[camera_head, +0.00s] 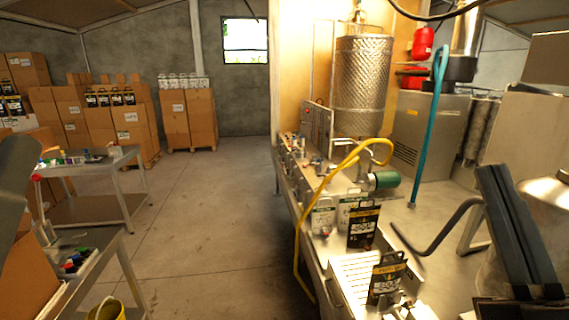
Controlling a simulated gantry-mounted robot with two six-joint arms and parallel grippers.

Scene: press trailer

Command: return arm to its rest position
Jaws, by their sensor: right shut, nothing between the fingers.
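My right gripper (495,174) is at the right of the head view, in front of the grey machinery. Its two long dark fingers lie side by side and point up and slightly left. They are shut with nothing held between them. A dark part of my left arm (14,185) shows at the left edge. Its fingertips cannot be made out.
A metal bench (310,235) with pouches (362,228) and a yellow hose (297,250) runs down the middle. A black curved hose (440,240) lies left of my right gripper. Tables (100,165) and cartons (190,118) stand at left. The floor (205,215) between is clear.

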